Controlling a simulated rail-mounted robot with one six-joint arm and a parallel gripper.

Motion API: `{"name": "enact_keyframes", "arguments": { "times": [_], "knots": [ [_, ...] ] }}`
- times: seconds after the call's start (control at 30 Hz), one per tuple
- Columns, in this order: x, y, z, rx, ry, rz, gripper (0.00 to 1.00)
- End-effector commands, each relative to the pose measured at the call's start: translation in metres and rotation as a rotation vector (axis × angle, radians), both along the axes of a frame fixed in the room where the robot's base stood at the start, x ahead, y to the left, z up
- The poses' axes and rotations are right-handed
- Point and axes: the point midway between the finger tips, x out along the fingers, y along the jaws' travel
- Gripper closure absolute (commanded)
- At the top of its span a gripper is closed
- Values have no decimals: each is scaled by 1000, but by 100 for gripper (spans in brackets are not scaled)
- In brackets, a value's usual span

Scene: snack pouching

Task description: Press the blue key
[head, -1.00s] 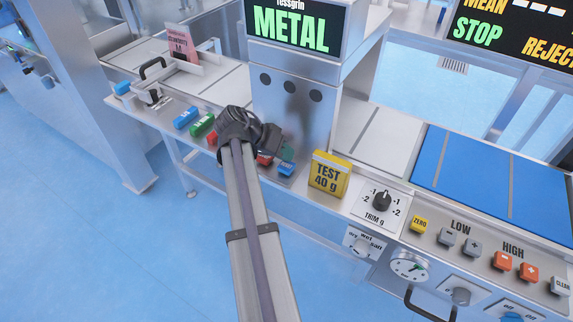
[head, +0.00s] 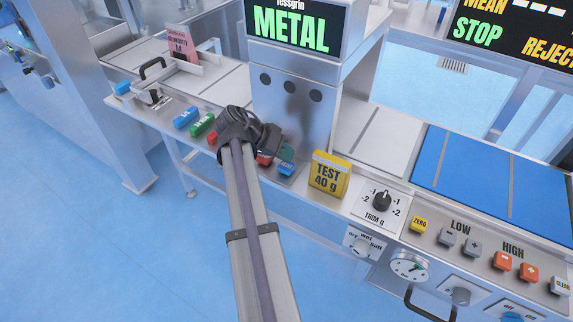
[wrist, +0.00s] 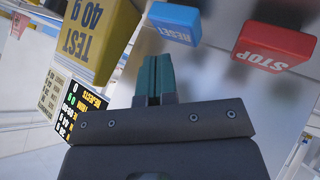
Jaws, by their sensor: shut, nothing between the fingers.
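The blue key, lettered RESET, sits on the sloped metal front below the METAL screen. It shows in the head view (head: 286,169) and at the top of the wrist view (wrist: 174,23). My gripper's two teal fingers (wrist: 153,75) are shut and empty, and in the wrist view their tips lie just below the blue key's picture. I cannot tell whether they touch it. In the head view my gripper's dark body is just above and left of the blue key, and its fingertips are hard to make out.
A red STOP key (wrist: 275,47) is beside the blue key. The yellow TEST 40 g block (head: 329,175) stands on the key's other side. Another blue key (head: 185,118) and a green key (head: 202,125) lie further left. The METAL screen (head: 292,27) stands above.

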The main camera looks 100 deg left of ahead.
Motion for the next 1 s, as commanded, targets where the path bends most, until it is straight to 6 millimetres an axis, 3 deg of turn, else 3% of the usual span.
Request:
{"name": "enact_keyframes", "arguments": {
  "times": [1.0],
  "knots": [
    [0,0,-13,0,0,0,100]
  ]
}}
